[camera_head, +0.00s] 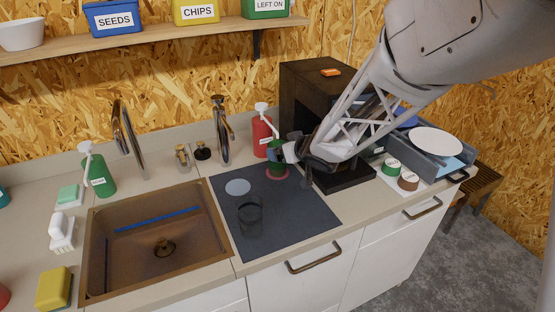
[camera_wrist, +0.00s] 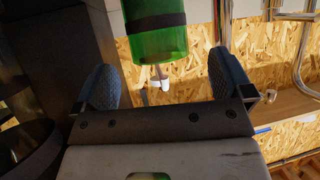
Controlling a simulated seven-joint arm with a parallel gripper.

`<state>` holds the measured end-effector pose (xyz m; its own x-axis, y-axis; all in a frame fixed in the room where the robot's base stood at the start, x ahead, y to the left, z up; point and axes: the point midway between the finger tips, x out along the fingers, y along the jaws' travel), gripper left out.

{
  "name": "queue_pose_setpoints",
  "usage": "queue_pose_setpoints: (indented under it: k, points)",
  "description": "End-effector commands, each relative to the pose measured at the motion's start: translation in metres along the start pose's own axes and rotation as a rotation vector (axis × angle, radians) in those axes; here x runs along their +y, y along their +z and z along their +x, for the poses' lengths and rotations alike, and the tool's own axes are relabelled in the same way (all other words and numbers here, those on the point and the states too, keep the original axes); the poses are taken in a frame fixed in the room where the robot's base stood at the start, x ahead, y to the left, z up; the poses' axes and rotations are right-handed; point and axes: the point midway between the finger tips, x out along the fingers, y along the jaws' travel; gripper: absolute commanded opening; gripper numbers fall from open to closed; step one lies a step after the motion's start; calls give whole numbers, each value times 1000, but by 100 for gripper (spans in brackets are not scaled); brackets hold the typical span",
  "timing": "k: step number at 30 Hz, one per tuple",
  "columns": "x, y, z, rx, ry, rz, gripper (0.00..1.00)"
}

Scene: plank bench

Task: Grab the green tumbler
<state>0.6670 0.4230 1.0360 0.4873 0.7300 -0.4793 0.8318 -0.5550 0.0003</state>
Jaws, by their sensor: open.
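The green tumbler (camera_head: 275,162) stands on the dark mat (camera_head: 305,221), on or just over a pink disc (camera_head: 279,176). My gripper (camera_head: 297,160) is beside its right side, and partly covers it. In the wrist view the tumbler (camera_wrist: 157,42) is translucent green with a black band. It lies between and just beyond the tips of my spread fingers (camera_wrist: 163,68), with a gap on both sides. The gripper is open and holds nothing.
A dark clear glass (camera_head: 250,215) and a pale blue disc (camera_head: 238,187) are on the mat's left part. A red dispenser (camera_head: 262,136) stands behind the tumbler. The sink (camera_head: 160,235) is at left, a black cabinet (camera_head: 300,92) behind the arm, a grey rack (camera_head: 428,158) at right.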

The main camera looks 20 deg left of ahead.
Motion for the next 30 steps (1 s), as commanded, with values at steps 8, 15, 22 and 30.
queue_pose_setpoints:
  k: [8, 15, 22, 30]
  points:
    - [0, 0, 4, 0, 0, 1, 98]
    - [1, 1, 24, -1, 0, 1, 98]
    - [0, 1, 45, -1, -1, 1, 98]
    - [1, 1, 52, 0, 0, 0, 98]
